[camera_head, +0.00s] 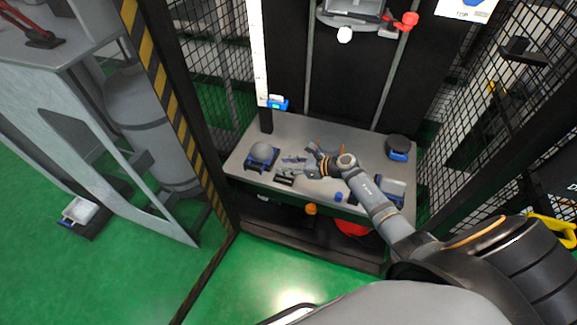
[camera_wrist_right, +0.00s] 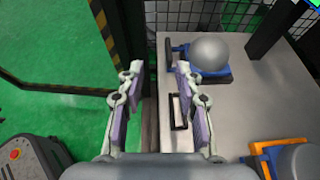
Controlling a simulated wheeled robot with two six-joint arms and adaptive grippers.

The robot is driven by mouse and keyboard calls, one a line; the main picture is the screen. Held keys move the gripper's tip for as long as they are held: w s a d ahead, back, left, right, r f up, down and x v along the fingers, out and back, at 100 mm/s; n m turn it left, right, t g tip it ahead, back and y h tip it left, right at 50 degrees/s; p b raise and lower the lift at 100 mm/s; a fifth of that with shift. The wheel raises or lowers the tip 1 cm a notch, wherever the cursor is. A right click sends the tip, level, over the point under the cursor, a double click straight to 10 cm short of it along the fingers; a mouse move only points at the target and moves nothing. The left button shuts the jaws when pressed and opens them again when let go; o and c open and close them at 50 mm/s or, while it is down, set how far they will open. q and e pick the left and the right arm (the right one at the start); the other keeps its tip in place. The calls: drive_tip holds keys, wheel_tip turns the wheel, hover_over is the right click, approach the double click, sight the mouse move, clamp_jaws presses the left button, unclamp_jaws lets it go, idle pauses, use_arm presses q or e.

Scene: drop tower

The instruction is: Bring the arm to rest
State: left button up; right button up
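My right arm reaches in from the lower right of the head view, over the grey table (camera_head: 238,168). A grey ball (camera_wrist_right: 209,55) in a blue holder sits just beyond the right finger. It also shows at the left of the table in the head view (camera_head: 263,152). My left gripper is not in view.
A black bracket (camera_head: 284,180) lies near the gripper. Mesh fencing (camera_head: 480,90) and a striped post (camera_head: 160,80) flank the table. Green floor in front is open.

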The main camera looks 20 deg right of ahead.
idle(0.3)
drive_tip(key=s+d+f+m+t+h+p, duration=0.1)
drive_tip(key=s+d+f+m+h+p, duration=0.25)
drive_tip(key=s+f+m, duration=0.7)
drive_tip(key=s+d+f+m+t+h+p, duration=0.1)
drive_tip(key=s+d+f+m+h+p, duration=0.3)
drive_tip(key=m, duration=1.2)
use_arm(q)
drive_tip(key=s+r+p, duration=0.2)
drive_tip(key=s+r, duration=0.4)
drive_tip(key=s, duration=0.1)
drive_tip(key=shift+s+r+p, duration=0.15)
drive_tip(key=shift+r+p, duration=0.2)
drive_tip(key=shift+p, duration=0.05)
use_arm(e)
drive_tip(key=s+a+f+m+g+h, duration=0.1)
drive_tip(key=s+f+m+g, duration=0.2)
drive_tip(key=s+m, duration=0.3)
drive_tip(key=s+a+f+m+g, duration=0.1)
drive_tip(key=s+f+m+g, duration=0.3)
drive_tip(key=s, duration=1.2)
drive_tip(key=s+a+f+m+g+h, duration=0.1)
drive_tip(key=s+f+m+g, duration=0.2)
drive_tip(key=s+f+m, duration=0.3)
drive_tip(key=s+m, duration=0.2)
drive_tip(key=s, duration=0.3)
drive_tip(key=shift+s+a+h, duration=0.3)
drive_tip(key=shift+s+h, duration=0.05)
drive_tip(key=shift+s, duration=0.05)
